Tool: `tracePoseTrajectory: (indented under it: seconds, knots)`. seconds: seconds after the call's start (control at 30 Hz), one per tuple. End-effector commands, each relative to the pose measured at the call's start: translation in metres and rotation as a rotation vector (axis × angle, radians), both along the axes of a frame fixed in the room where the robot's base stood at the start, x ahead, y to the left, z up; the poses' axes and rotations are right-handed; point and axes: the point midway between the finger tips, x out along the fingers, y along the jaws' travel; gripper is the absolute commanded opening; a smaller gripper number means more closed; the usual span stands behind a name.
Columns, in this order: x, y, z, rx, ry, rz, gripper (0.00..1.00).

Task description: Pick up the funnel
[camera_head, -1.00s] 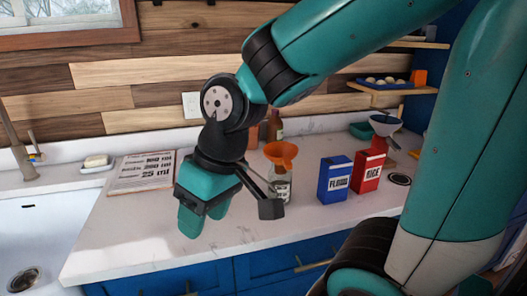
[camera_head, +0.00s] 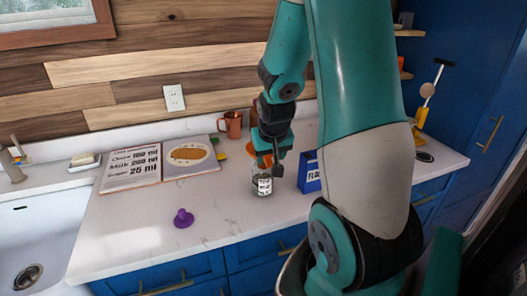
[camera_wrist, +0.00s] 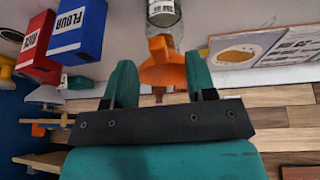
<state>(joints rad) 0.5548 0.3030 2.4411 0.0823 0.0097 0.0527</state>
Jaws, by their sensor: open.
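The orange funnel (camera_wrist: 163,70) sits on the mouth of a glass jar (camera_wrist: 163,14) with a white label. In the wrist view its wide end points toward my gripper (camera_wrist: 162,78).
The blue flour box (camera_head: 309,172) stands close right of the jar; the red rice box (camera_wrist: 36,45) is beyond it. A purple knobbed piece (camera_head: 183,218) lies front left. An open recipe book (camera_head: 150,168) and a copper mug (camera_head: 232,124) are behind. The left-front counter is mostly clear.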

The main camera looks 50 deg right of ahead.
Motion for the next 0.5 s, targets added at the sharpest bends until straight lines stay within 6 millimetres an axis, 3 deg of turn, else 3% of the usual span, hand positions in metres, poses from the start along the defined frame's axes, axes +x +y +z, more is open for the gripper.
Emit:
tracePoseTrajectory:
  seconds: [0.13,0.5]
  knots:
    - [0.005,-0.005,-0.016,0.002,0.002,0.0,0.51]
    - [0.014,-0.017,-0.039,0.004,0.003,-0.001,0.51]
